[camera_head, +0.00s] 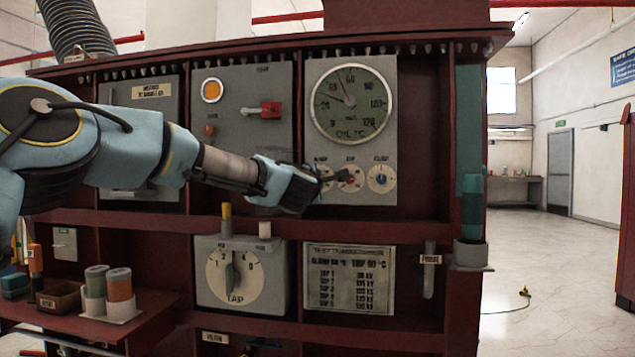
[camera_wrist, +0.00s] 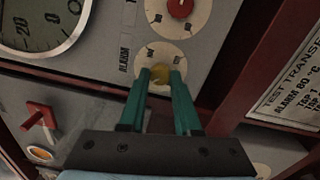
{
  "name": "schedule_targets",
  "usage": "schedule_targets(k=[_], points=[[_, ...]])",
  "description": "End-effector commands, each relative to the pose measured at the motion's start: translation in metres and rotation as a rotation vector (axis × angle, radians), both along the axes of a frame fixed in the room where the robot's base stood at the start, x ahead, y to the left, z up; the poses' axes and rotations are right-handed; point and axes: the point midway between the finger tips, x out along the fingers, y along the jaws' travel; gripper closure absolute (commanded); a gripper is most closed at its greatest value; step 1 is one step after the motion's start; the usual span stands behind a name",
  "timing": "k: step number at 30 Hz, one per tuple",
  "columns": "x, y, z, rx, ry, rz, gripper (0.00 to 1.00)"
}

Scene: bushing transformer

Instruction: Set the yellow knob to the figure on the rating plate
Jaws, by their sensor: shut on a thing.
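The yellow knob (camera_wrist: 160,75) sits on a pale round dial (camera_wrist: 157,52) beside the word ALARM. My gripper (camera_wrist: 161,78) is shut on it, its two green fingers on either side; the knob's pointer and exact setting cannot be read. In the head view my gripper (camera_head: 322,181) covers the knob at the left of the dial row. The rating plate (camera_head: 349,308) is below on the right; its upper line appears to read ALARM 80 °C, and the plate shows partly in the wrist view (camera_wrist: 290,85).
A red knob (camera_head: 350,181) and a blue knob (camera_head: 381,179) stand right of the gripper. A large oil gauge (camera_head: 350,112) is above. A tap dial (camera_head: 233,278) is below, with a red-handled switch (camera_head: 268,109) at upper left. A dark red ledge runs under the dials.

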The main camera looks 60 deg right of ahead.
Motion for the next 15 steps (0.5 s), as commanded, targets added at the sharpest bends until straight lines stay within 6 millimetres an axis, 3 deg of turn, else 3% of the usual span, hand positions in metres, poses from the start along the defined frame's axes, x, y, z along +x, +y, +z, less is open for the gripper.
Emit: schedule_targets(k=[2,3,11,15], points=[[0.0008,0.0001,0.0000,0.000,-0.001,0.001,1.00],[0.0008,0.0001,0.0000,0.000,-0.001,0.001,0.67],[0.0005,0.0001,-0.0001,0.000,-0.001,0.001,0.38],[0.0003,0.0000,0.0000,0.000,-0.001,0.001,0.38]])
